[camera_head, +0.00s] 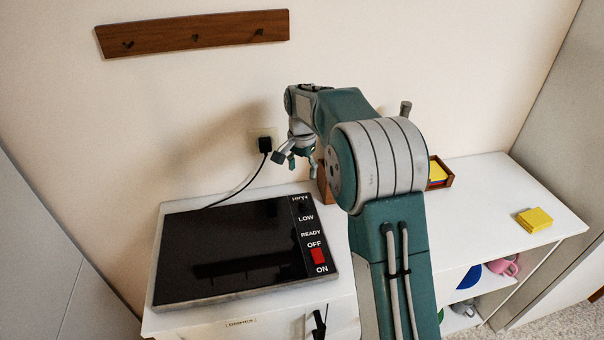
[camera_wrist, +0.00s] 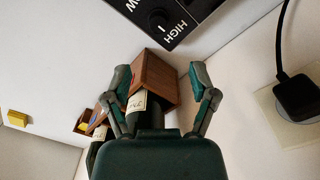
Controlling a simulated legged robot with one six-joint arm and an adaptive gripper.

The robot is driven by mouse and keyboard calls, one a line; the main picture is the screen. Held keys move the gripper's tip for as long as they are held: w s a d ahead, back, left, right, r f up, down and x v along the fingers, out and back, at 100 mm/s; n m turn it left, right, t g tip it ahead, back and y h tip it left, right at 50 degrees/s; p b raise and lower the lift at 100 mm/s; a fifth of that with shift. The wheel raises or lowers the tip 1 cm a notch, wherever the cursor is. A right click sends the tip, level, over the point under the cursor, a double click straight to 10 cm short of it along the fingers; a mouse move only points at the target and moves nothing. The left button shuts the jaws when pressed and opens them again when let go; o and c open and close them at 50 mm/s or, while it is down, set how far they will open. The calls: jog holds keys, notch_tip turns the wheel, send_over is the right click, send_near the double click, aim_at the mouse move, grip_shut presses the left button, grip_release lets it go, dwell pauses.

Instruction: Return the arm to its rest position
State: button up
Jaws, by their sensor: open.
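My gripper (camera_head: 298,158) hangs in the air near the back wall, above the right rear corner of the black hotplate. In the wrist view my gripper (camera_wrist: 166,82) has its two fingers spread apart. A brown wooden box (camera_wrist: 158,77) shows beyond and between the fingers; I see nothing held. In the head view my arm rises from the bottom and bends at a large grey and green joint, which hides part of the counter and most of the wooden box (camera_head: 323,184).
The hotplate (camera_head: 225,248) with a red switch (camera_head: 318,256) lies on the white counter (camera_head: 490,195). A yellow block (camera_head: 534,219) and a small wooden tray (camera_head: 443,182) stand at right. A black plug (camera_head: 265,145) sits in the wall. A hook rail (camera_head: 195,33) hangs above. A pink mug (camera_head: 504,267) stands on the shelf below.

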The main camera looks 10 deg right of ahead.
jog(key=s+r+n+t, duration=0.1)
jog(key=s+r+n, duration=0.1)
jog(key=s+r, duration=0.65)
jog(key=s+r+n+t, duration=0.1)
jog(key=s+n+t, duration=0.3)
jog(key=s, duration=2.2)
jog(key=n, duration=0.3)
jog(key=shift+s+d+r+t, duration=0.15)
jog(key=shift+s+r+t, duration=0.15)
jog(key=shift+s+r, duration=0.1)
